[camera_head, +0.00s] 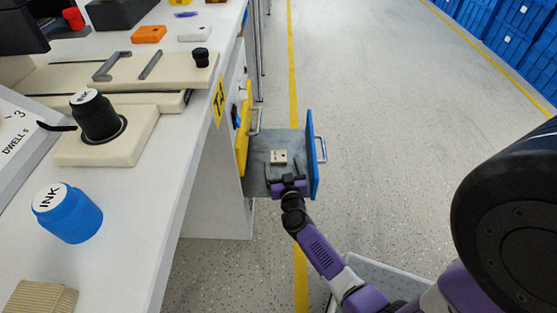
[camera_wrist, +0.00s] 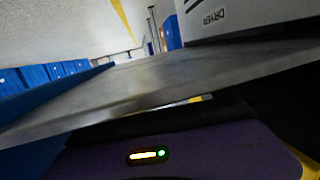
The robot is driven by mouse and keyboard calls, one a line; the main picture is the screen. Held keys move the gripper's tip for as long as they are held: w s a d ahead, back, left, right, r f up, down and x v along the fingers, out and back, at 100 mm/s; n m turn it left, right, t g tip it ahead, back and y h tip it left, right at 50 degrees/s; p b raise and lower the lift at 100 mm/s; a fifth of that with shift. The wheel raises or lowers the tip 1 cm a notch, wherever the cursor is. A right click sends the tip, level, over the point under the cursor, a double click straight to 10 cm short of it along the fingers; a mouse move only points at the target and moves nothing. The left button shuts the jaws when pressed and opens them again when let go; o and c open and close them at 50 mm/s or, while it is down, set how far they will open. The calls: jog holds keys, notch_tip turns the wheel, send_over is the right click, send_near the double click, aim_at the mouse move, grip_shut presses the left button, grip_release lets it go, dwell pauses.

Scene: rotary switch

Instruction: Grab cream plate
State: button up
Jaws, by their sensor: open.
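A small cream plate (camera_head: 278,156) with a dark mark or hole in its middle lies on the grey floor of an open drawer (camera_head: 258,178). My gripper (camera_head: 288,180) is open and empty at the near edge of the drawer, just nearer to me than the small plate and slightly right of it. I cannot tell its height over the drawer floor. In the wrist view a grey panel (camera_wrist: 160,80) fills the middle, seen nearly edge-on, and I cannot make out the cream plate or the fingers there.
The drawer's blue front (camera_head: 310,155) stands upright on its right side. The white workbench (camera_head: 150,205) is on the left, with a blue ink bottle (camera_head: 68,215), a black ink bottle (camera_head: 97,118) and a larger cream slotted board (camera_head: 125,75).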

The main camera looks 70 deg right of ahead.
aim_at(279, 158)
jog(key=b+x, duration=0.1)
jog(key=x, duration=0.3)
jog(key=shift+w+b, duration=0.15)
jog(key=shift+b, duration=0.15)
jog(key=shift+c, duration=0.3)
jog(key=c, duration=1.5)
